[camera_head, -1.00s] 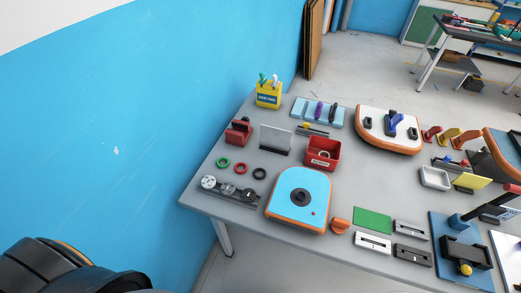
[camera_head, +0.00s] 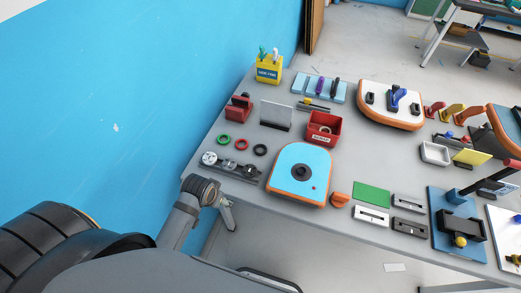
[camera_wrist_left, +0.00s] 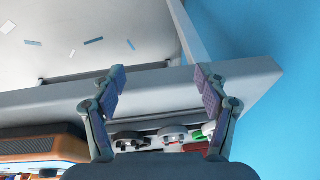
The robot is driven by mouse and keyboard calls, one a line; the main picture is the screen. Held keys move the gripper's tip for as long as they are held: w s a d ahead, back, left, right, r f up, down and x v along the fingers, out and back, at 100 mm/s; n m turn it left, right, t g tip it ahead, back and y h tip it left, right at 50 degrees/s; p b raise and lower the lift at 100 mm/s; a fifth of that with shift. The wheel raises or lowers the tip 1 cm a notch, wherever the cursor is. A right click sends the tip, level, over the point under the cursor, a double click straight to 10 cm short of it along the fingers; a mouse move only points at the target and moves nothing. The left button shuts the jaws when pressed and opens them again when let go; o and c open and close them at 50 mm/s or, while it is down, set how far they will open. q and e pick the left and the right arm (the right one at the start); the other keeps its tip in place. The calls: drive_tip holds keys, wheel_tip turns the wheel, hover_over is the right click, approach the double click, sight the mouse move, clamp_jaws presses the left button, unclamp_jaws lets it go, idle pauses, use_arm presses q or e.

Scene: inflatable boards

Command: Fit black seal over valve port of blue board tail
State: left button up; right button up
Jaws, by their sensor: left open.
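The blue board tail (camera_head: 290,157) lies on the table with an orange rim and a dark round valve port (camera_head: 302,172) in its middle. The black seal (camera_head: 260,150) lies flat on the table left of the board, at the right end of a row of rings. My left arm comes in from the lower left; its fingers cannot be made out in the head view. In the left wrist view my left gripper (camera_wrist_left: 160,88) is open and empty, near the table's front edge. The board's orange side (camera_wrist_left: 40,145) shows at lower left there. My right gripper is not in view.
Green (camera_head: 222,140) and red (camera_head: 241,143) rings lie beside the seal. A dark strip with round fittings (camera_head: 230,168) lies in front of them. A red bin (camera_head: 323,128) stands behind the board. A blue wall (camera_head: 90,100) borders the left side.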

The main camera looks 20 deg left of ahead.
use_arm(q)
drive_tip(key=w+d+r+m, duration=0.1)
drive_tip(key=w+r, duration=0.1)
drive_tip(key=w, duration=0.2)
drive_tip(key=w+r+m+h, duration=0.1)
drive_tip(key=w+r+m, duration=0.1)
drive_tip(key=w, duration=0.3)
drive_tip(key=w+d+r+m, duration=0.1)
drive_tip(key=w+r, duration=0.2)
drive_tip(key=w, duration=0.1)
drive_tip(key=shift+w+d+m+g+h, duration=0.2)
drive_tip(key=shift+d+m+g+h, duration=0.1)
drive_tip(key=shift+d+h, duration=0.1)
drive_tip(key=w+d+r+m+h, duration=0.15)
drive_tip(key=w+r+m, duration=0.3)
drive_tip(key=w, duration=0.45)
approach(261, 151)
drive_tip(key=shift+w+d+f+n+g+p, duration=0.1)
drive_tip(key=shift+w+f+n+g+p, duration=0.35)
drive_tip(key=shift+w+f, duration=0.15)
drive_tip(key=shift+d+f, duration=0.15)
drive_tip(key=shift+f, duration=0.15)
drive_tip(key=p+x, duration=0.1)
drive_tip(key=x, duration=0.3)
drive_tip(key=shift+d+f, duration=0.1)
drive_tip(key=shift+f, duration=0.15)
drive_tip(key=c, duration=0.9)
